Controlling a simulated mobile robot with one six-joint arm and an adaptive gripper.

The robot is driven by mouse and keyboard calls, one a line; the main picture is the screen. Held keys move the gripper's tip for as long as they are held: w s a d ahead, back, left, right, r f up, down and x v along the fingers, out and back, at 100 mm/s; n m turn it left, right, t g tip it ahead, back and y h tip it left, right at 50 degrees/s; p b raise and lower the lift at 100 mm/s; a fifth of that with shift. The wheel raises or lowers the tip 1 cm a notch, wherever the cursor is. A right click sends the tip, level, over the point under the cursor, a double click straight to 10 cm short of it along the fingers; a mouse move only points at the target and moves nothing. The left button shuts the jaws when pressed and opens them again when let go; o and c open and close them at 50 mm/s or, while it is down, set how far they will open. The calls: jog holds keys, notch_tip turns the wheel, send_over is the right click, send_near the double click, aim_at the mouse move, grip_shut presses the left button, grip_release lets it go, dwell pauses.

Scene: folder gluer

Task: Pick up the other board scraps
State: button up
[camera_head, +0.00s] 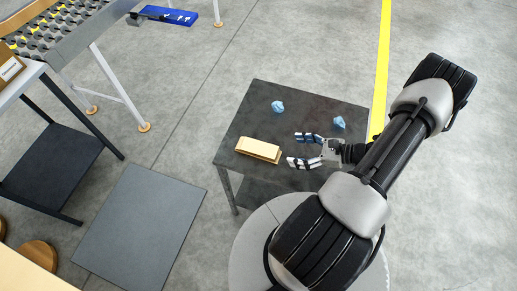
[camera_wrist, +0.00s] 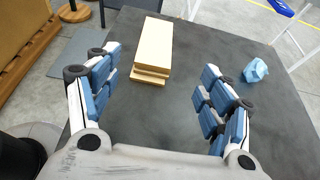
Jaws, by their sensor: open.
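A small stack of tan board scraps (camera_head: 258,149) lies on a dark table in the head view. In the wrist view the stack (camera_wrist: 153,48) shows a long top piece with at least one more layer under its near end. My gripper (camera_head: 297,149) is open and empty, just to the right of the stack in the head view. In the wrist view its fingers (camera_wrist: 158,76) are spread wide, with the near end of the stack ahead between them, apart from both. How many pieces make up the stack is hard to tell.
Two crumpled blue lumps (camera_head: 278,106) (camera_head: 339,122) lie on the dark table (camera_head: 310,100); one (camera_wrist: 255,70) shows at right in the wrist view. A roller conveyor (camera_head: 60,35) and a dark-shelved stand are at left. A grey mat (camera_head: 142,225) lies on the floor.

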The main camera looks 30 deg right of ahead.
jog(key=b, duration=0.1)
send_near(263, 148)
jog(key=x, duration=0.4)
jog(key=shift+w+d, duration=0.1)
jog(key=shift+w, duration=0.05)
jog(key=b+x, duration=0.1)
jog(key=x, duration=0.4)
jog(key=shift+a, duration=0.25)
jog(key=c, duration=1)
jog(key=shift+r, duration=0.1)
